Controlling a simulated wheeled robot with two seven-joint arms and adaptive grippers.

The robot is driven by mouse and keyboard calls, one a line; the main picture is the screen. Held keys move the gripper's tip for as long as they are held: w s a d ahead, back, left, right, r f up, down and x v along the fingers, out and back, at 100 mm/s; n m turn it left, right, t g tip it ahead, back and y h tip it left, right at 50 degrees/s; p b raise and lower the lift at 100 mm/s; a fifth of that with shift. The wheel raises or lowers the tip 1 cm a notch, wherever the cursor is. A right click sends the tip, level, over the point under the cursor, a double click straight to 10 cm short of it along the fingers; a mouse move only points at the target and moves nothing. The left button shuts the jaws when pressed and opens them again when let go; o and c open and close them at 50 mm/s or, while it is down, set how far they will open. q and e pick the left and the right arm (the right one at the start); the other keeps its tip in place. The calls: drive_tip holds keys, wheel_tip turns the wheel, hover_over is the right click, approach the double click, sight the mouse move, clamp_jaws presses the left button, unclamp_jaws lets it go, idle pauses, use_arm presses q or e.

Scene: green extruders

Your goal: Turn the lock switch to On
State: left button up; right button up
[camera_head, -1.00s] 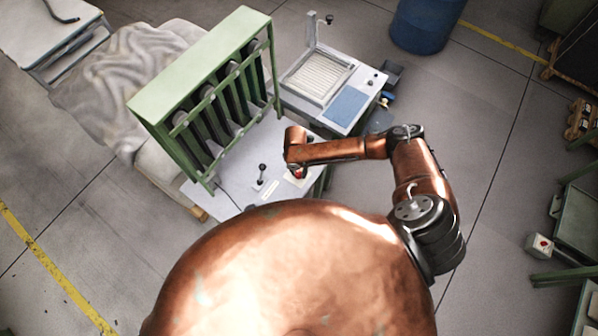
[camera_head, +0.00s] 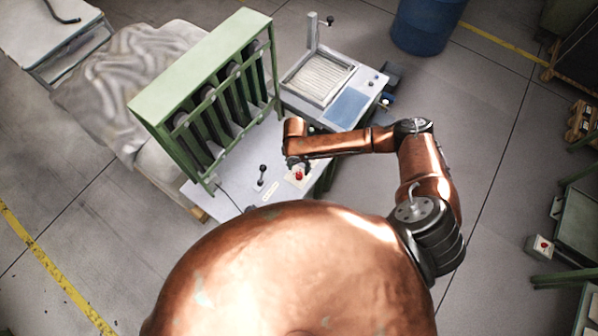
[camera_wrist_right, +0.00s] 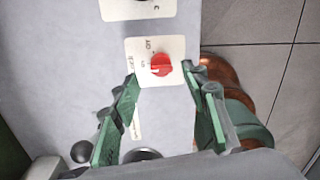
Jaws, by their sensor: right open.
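The lock switch is a red knob (camera_head: 299,175) on a cream plate on the grey panel. In the right wrist view the red knob (camera_wrist_right: 161,64) sits ahead of my right gripper (camera_wrist_right: 161,80), near the line between its fingertips. Off and On labels show faintly on the plate (camera_wrist_right: 138,47), left of the knob. Which label the knob points at, I cannot tell. My right gripper is open, green pads apart, and nothing is held between them. In the head view the right gripper (camera_head: 292,161) is just behind the knob and partly hidden by its wrist. My left gripper is not in view.
A black-knobbed lever (camera_head: 262,169) stands left of the switch on the panel. The green frame with dark bars (camera_head: 205,95) rises behind it. A grey device with a blue pad (camera_head: 346,107) stands behind right. Another cream plate (camera_wrist_right: 138,8) lies beyond the switch.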

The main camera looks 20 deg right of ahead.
sight(298, 173)
wheel_tip(298, 173, up, 7)
drive_tip(key=shift+a, duration=0.15)
drive_tip(key=shift+w+f, duration=0.1)
drive_tip(key=shift+f, duration=0.05)
idle(0.4)
